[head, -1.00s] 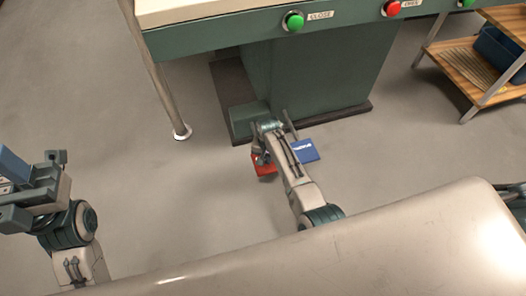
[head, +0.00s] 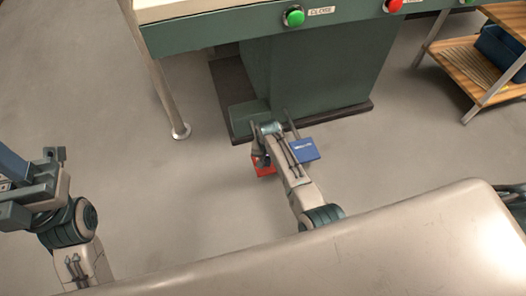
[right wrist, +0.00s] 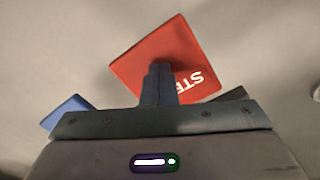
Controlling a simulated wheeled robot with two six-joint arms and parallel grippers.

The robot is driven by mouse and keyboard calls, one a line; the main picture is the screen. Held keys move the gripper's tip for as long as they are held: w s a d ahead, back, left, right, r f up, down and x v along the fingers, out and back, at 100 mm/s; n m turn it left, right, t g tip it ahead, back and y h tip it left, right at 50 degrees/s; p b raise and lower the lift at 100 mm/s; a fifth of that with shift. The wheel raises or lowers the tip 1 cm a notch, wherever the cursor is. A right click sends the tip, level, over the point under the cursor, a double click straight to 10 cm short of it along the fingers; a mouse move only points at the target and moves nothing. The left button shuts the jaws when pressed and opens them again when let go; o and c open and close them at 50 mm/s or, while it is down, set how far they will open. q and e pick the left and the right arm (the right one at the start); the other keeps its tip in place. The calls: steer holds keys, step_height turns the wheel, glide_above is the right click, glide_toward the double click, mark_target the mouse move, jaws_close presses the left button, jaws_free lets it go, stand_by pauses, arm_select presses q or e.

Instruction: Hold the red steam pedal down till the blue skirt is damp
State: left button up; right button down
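The red steam pedal (head: 264,168) lies on the floor at the foot of the press, partly hidden by my right arm. In the right wrist view it is a red plate (right wrist: 160,58) with white letters, "STE" showing. My right gripper (right wrist: 159,70) has its fingers together, with nothing seen between them, and their tips overlap the pedal. I cannot tell whether they touch it or how far down it is. In the head view this gripper (head: 259,160) points down over the pedal. My left gripper (head: 22,195) is at the left edge, clear of the press.
A blue pedal (head: 305,149) sits just right of the red one. The green press base (head: 310,75) stands behind, with green (head: 293,16) and red (head: 393,5) buttons above. A metal leg (head: 165,95) stands left. A wooden shelf (head: 470,70) holds a blue bin (head: 505,50).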

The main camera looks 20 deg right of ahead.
steer(key=shift+f+b, duration=1.25)
steer(key=shift+f, duration=0.95)
steer(key=shift+r, duration=0.1)
steer(key=shift+s, duration=0.1)
stand_by(0.9)
